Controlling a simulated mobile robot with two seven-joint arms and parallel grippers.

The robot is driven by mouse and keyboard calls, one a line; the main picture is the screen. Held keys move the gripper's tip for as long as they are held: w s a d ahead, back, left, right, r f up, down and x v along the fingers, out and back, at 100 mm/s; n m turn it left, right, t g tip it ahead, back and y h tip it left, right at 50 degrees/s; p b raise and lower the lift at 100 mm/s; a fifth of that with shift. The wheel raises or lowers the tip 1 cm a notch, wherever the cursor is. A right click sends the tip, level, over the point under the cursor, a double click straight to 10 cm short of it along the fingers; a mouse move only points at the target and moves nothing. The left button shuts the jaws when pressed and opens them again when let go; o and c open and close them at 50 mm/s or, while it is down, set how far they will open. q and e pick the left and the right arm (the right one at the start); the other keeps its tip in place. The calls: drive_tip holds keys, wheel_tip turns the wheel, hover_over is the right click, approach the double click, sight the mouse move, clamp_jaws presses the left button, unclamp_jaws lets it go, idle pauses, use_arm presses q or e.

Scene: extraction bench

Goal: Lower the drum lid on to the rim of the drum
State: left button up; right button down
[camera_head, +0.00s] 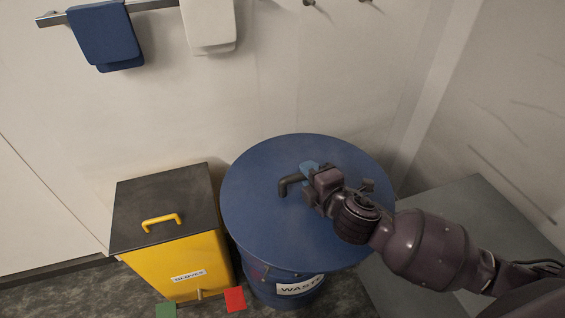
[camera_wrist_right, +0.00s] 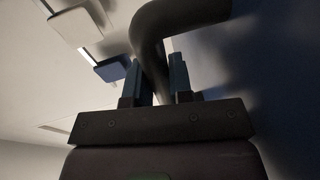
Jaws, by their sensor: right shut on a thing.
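The drum lid (camera_head: 255,215) is a broad blue disc over the blue drum (camera_head: 262,284), which bears a WASTE label. The lid hides the drum's rim, and I cannot tell whether the lid touches it or stands a little above. A dark bent handle (camera_head: 288,185) rises from the lid's top. My right gripper (camera_head: 308,182) is shut on this handle, its arm coming in from the right across the lid. In the right wrist view the handle (camera_wrist_right: 150,45) passes between the two fingers of my right gripper (camera_wrist_right: 163,82). My left gripper is not in view.
A yellow bin (camera_head: 178,262) labelled GLOVES, with a dark lid (camera_head: 165,205) and yellow handle, stands close left of the drum. A grey surface (camera_head: 455,215) lies to the right. Blue (camera_head: 105,35) and white (camera_head: 208,25) cloths hang on a wall rail. Green and red squares show at the front.

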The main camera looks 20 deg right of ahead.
sight(294, 168)
drive_tip(key=w+f+y, duration=0.1)
drive_tip(key=w, duration=0.1)
drive_tip(key=w+a+f+n+y, duration=0.1)
drive_tip(key=w+f, duration=0.1)
drive_tip(key=w+f+n+g+y+b, duration=0.1)
drive_tip(key=w, duration=0.1)
drive_tip(key=shift+w+a+f, duration=0.15)
drive_tip(key=shift+w+f, duration=0.15)
drive_tip(key=w, duration=0.2)
drive_tip(key=w+f+n+y+b, duration=0.1)
drive_tip(key=w, duration=0.1)
drive_tip(key=w+d+n+y, duration=0.1)
drive_tip(key=w, duration=0.2)
drive_tip(key=shift+f+g+b, duration=0.35)
drive_tip(key=shift+g+b, duration=0.05)
use_arm(q)
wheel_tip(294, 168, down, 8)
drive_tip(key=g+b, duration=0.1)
drive_tip(key=b, duration=0.6)
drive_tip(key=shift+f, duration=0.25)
use_arm(e)
wheel_tip(294, 168, down, 12)
drive_tip(key=w, duration=0.3)
drive_tip(key=shift+d+f+y, duration=0.25)
drive_tip(key=shift+d+y, duration=0.05)
drive_tip(key=shift+d, duration=0.1)
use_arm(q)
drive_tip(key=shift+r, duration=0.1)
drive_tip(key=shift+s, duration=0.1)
